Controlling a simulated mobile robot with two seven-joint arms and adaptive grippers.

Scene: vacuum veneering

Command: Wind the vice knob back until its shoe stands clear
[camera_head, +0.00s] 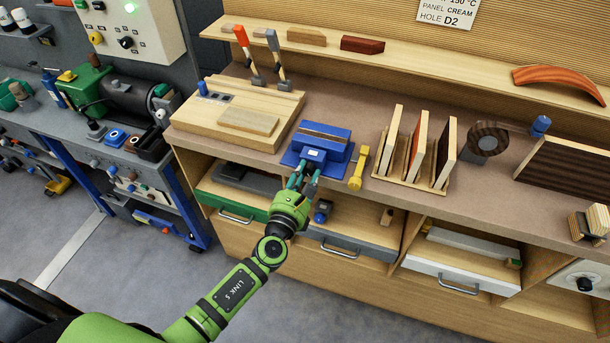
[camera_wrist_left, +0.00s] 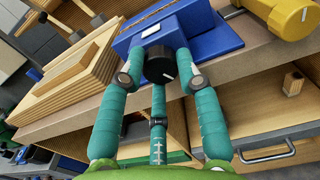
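The blue vice (camera_head: 322,143) stands on the workbench near its front edge, with a blue body and a pale label on its front. In the left wrist view the vice (camera_wrist_left: 180,28) fills the top middle. Its black knob (camera_wrist_left: 160,66) has a white mark and faces me. My left gripper (camera_head: 304,175) reaches the front of the vice. In the wrist view its teal fingers (camera_wrist_left: 160,72) lie against both sides of the knob, with a third below; they look shut on it. The shoe cannot be made out. My right gripper is not in view.
A yellow tool (camera_head: 358,170) stands close right of the vice. A wooden board (camera_head: 235,115) lies to its left, and a rack of upright panels (camera_head: 420,150) stands to its right. Open shelves and a grey drawer (camera_head: 350,245) lie below the bench edge.

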